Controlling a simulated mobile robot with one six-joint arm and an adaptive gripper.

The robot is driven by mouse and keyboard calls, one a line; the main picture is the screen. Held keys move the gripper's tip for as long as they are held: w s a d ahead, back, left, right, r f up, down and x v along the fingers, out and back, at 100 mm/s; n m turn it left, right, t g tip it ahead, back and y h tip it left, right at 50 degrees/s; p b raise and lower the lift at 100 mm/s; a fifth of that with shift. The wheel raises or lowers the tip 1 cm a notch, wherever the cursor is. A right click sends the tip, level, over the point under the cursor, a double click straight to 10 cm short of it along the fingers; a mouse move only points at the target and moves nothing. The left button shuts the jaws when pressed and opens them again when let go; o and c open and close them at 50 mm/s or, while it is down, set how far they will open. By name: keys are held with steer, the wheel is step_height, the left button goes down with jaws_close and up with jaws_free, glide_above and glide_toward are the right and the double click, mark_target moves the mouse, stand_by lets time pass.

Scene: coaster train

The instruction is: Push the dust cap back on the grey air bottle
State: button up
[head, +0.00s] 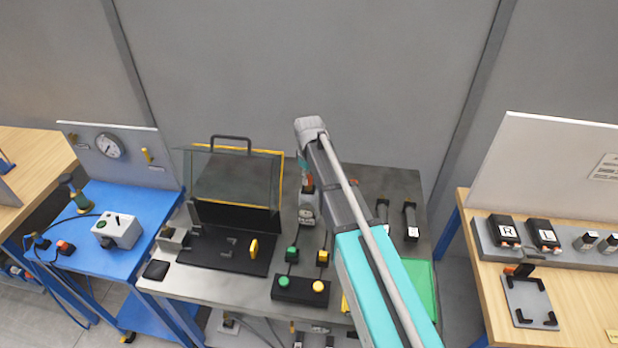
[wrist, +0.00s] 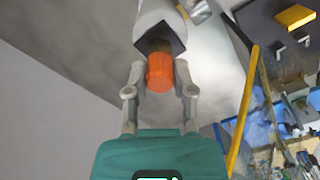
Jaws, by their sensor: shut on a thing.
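My gripper (wrist: 160,76) has its two grey fingers closed on the sides of an orange dust cap (wrist: 160,72). The grey air bottle (wrist: 157,14) is just beyond the cap in the wrist view, with a dark angular collar around its end. A little brass colour shows between the cap and the bottle. The cap lines up roughly with the bottle's end; I cannot tell how far it sits on. In the head view a grey bottle-like body (head: 307,213) stands on the dark bench, and my arm hides most of the gripper area.
A guard with a yellow frame (head: 280,178) stands open left of my arm; its yellow edge also shows in the wrist view (wrist: 243,115). A black button box (head: 300,290) is at the bench front. Black tools (head: 411,221) lie to the right, beside a green mat (head: 422,285).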

steer(key=o, duration=0.9)
steer(key=shift+r, duration=0.15)
step_height(320, 180, up, 8)
steer(key=p, duration=0.9)
steer(key=shift+r, duration=0.25)
stand_by(0.3)
